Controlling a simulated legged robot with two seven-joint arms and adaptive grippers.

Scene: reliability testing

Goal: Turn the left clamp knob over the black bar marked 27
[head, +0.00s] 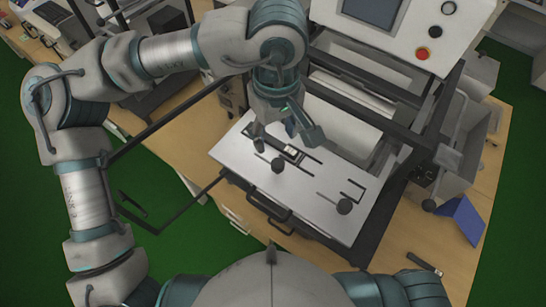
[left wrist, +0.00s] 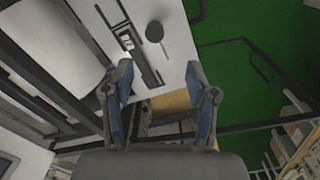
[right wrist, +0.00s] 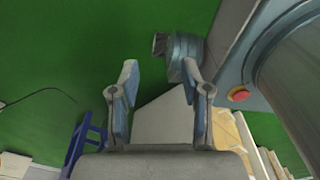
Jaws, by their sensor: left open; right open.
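My left gripper (head: 288,138) is open and empty above the white plate (head: 232,157), its fingers spread near the black bar (head: 302,154). In the left wrist view, that knob (left wrist: 154,32) and the bar (left wrist: 146,66) lie ahead of the open fingers (left wrist: 160,78). A second knob (head: 344,206) stands further right on the plate. My right gripper (right wrist: 160,80) is open and empty.
A black handle (head: 268,212) is at the plate's front. A blue object (head: 462,218) lies on the wooden table at right. Green floor is below my right gripper.

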